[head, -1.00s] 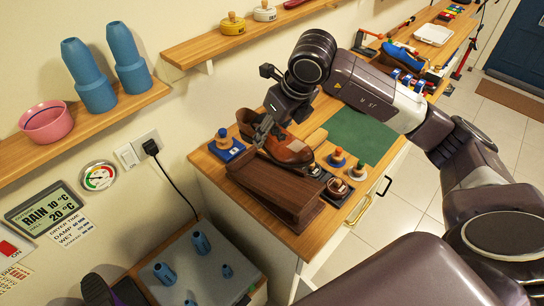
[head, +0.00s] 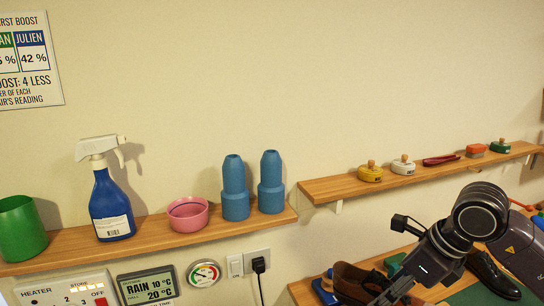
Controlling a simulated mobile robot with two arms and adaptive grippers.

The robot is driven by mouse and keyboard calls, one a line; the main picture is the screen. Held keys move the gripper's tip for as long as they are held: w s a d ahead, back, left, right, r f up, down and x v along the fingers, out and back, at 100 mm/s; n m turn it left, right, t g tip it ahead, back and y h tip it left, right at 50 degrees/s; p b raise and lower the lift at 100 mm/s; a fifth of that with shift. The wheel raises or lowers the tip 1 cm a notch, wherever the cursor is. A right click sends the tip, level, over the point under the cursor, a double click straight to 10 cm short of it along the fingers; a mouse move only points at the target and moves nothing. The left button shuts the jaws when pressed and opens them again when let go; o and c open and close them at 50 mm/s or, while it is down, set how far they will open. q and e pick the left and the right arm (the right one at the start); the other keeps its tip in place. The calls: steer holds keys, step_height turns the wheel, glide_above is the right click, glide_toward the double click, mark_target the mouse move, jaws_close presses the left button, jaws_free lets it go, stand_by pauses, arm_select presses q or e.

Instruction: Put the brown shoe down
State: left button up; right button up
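The brown shoe (head: 352,279) is at the bottom edge of the head view, right of centre, over the wooden bench. Only its upper part shows; its sole and what it rests on are cut off. My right gripper (head: 392,292) comes in from the right and points down beside the shoe, overlapping it in the picture. Its fingertips are at the frame edge, so whether they grip the shoe is unclear. My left gripper is not in view.
A black shoe (head: 492,274) lies on the bench behind my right arm. The left wall shelf (head: 150,232) holds a green cup (head: 20,229), spray bottle (head: 109,205), pink bowl (head: 188,214) and two blue cones (head: 235,190). The right shelf (head: 335,188) holds brushes and tins.

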steer(key=s+a+f+n+g+h+b, duration=0.1)
steer(key=s+f+n+g, duration=0.3)
steer(key=n, duration=0.9)
steer(key=s+a+f+n+g+h+b, duration=0.2)
steer(key=s+n, duration=0.7)
steer(key=n, duration=0.5)
steer(key=shift+s+a+f+g, duration=0.3)
steer(key=shift+a+f+g, duration=0.65)
steer(key=shift+f, duration=0.65)
steer(key=w+d+r+m+t+p, duration=0.1)
steer(key=w+d+r+m+t, duration=0.1)
steer(key=m, duration=0.8)
steer(key=w+d+r+m+t+y+p, duration=0.1)
steer(key=w+d+r+m+t, duration=0.1)
steer(key=w+r+m, duration=0.3)
steer(key=w+d+r+m+t+p, duration=0.1)
steer(key=w+r+m+t, duration=0.3)
steer(key=m, duration=1.2)
steer(key=shift+w+d+r+t+y+p, duration=0.1)
steer(key=shift+w+d+p, duration=0.1)
steer(key=shift+w, duration=0.6)
steer(key=shift+w+d+r+t+y+p, duration=0.15)
steer(key=shift+w+d, duration=0.1)
steer(key=shift+w, duration=0.5)
steer(key=shift+w+d+r+t+y+p, duration=0.1)
steer(key=shift+w+d, duration=0.1)
steer(key=shift+w, duration=0.6)
steer(key=shift+w+d+r+m, duration=0.25)
steer(key=shift+d+r+m, duration=0.15)
steer(key=shift+m, duration=0.4)
